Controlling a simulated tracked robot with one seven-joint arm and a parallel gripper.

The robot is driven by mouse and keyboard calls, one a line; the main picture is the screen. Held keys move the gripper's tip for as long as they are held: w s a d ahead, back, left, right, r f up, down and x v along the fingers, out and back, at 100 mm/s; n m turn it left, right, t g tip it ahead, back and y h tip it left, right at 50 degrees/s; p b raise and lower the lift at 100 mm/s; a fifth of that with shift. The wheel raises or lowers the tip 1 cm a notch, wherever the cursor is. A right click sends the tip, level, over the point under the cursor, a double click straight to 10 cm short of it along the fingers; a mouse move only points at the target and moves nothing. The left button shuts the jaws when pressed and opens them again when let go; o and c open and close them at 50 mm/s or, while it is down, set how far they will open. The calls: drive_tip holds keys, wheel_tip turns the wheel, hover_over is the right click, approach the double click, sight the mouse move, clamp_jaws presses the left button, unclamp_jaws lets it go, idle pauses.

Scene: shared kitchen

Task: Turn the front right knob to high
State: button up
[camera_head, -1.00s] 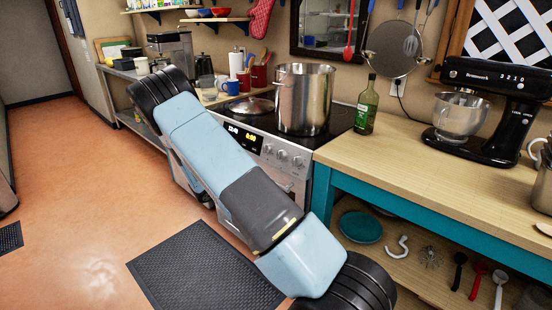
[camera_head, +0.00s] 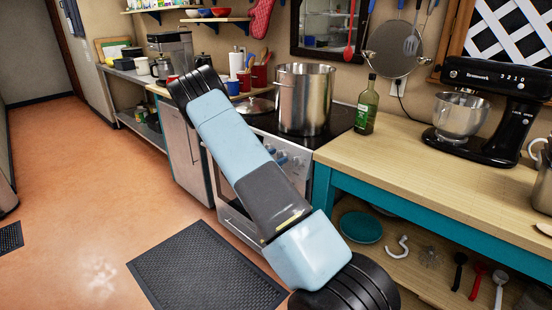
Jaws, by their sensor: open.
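The stove (camera_head: 340,119) stands against the back wall with its knobs on the front panel. The rightmost knob (camera_head: 299,161) shows just right of my arm, with another knob (camera_head: 282,157) beside it. Their settings are too small to read. My arm covers the left part of the panel, including the display. My gripper is not visible; only my blue and dark arm links cross the picture in front of the stove.
A tall steel pot (camera_head: 305,105) and a lid (camera_head: 254,106) sit on the stove top. A green bottle (camera_head: 366,108) and a stand mixer (camera_head: 495,110) stand on the wooden counter (camera_head: 420,160) to the right. A dark mat (camera_head: 205,270) lies on open floor.

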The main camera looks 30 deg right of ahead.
drive_tip(key=c, duration=1)
drive_tip(key=shift+c, duration=0.2)
